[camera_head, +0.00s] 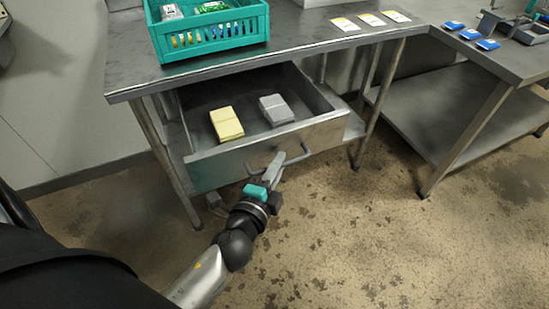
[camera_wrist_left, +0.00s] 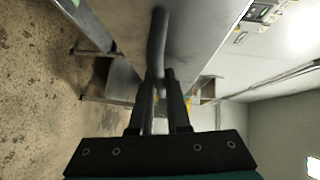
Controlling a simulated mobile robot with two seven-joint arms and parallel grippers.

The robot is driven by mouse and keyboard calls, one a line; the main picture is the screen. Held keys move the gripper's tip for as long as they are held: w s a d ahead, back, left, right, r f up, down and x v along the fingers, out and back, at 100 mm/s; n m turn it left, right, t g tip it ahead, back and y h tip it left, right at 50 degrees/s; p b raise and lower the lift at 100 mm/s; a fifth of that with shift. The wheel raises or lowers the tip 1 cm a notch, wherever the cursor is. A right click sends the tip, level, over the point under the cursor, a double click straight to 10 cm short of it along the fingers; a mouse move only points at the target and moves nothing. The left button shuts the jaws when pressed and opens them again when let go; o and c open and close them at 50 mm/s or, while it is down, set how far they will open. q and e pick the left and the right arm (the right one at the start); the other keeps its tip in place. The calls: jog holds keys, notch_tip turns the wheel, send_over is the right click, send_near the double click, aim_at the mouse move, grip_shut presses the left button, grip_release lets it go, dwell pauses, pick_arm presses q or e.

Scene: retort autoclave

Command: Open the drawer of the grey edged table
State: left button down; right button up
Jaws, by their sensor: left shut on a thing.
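The grey edged table (camera_head: 300,36) stands in the upper middle of the head view. Its drawer (camera_head: 206,158) is pulled out from under the top, and its inside shows. A yellow block (camera_head: 226,124) and a grey block (camera_head: 276,109) lie in the drawer. A bar handle (camera_head: 297,158) is on the drawer front. My left gripper (camera_head: 273,168) is shut on the handle. In the left wrist view the handle (camera_wrist_left: 157,45) runs between the two fingers (camera_wrist_left: 158,90). My right gripper is not in view.
A teal crate (camera_head: 212,35) and several cards stand on the tabletop. A second metal table (camera_head: 497,58) with blue packets is at the right. Table legs flank the drawer. The stained floor in front is clear.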

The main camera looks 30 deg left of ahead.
pick_arm(q)
jog(key=shift+d, duration=0.1)
jog(key=c, duration=0.9)
grip_release()
